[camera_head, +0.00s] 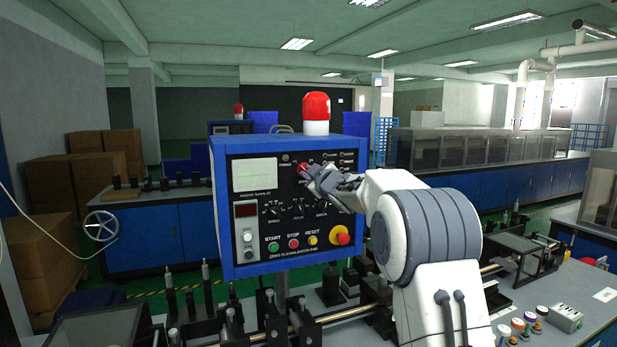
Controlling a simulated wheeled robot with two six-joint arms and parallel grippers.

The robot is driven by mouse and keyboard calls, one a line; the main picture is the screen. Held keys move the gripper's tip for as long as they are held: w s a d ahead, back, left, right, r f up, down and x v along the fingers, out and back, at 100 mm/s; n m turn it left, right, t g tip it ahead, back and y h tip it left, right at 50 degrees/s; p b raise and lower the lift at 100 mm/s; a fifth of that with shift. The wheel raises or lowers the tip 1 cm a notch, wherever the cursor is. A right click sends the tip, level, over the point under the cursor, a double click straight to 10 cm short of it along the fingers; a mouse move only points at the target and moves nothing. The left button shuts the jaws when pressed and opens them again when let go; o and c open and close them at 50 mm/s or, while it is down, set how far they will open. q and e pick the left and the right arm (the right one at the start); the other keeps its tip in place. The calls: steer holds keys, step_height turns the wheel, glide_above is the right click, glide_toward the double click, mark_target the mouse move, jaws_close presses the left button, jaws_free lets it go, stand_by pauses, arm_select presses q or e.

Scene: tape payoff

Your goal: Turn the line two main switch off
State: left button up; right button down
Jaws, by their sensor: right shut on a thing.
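A blue control box (220,215) with a black front panel stands in the middle of the head view. A red switch knob (303,169) sits at the upper middle of the panel. My right gripper (309,176) reaches in from the right and is shut on this knob. Its fingers hide part of the knob, so its turned position cannot be read. Small labels (348,157) lie at the panel's upper right, too small to read. My left gripper is not in view.
Below are green START (273,247), red STOP (293,243) and yellow RESET (312,240) buttons, and a red mushroom button on yellow (341,236). A red beacon (316,106) tops the box. Rods and fittings crowd the bench in front; a handwheel (100,226) is at left.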

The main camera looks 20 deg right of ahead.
steer(key=shift+d+f+n, duration=0.1)
steer(key=shift+n, duration=0.2)
stand_by(0.4)
steer(key=c, duration=0.9)
jaws_free()
steer(key=s+b, duration=0.4)
steer(key=s, duration=0.6)
steer(key=shift+s+d, duration=0.15)
steer(key=shift+s, duration=0.1)
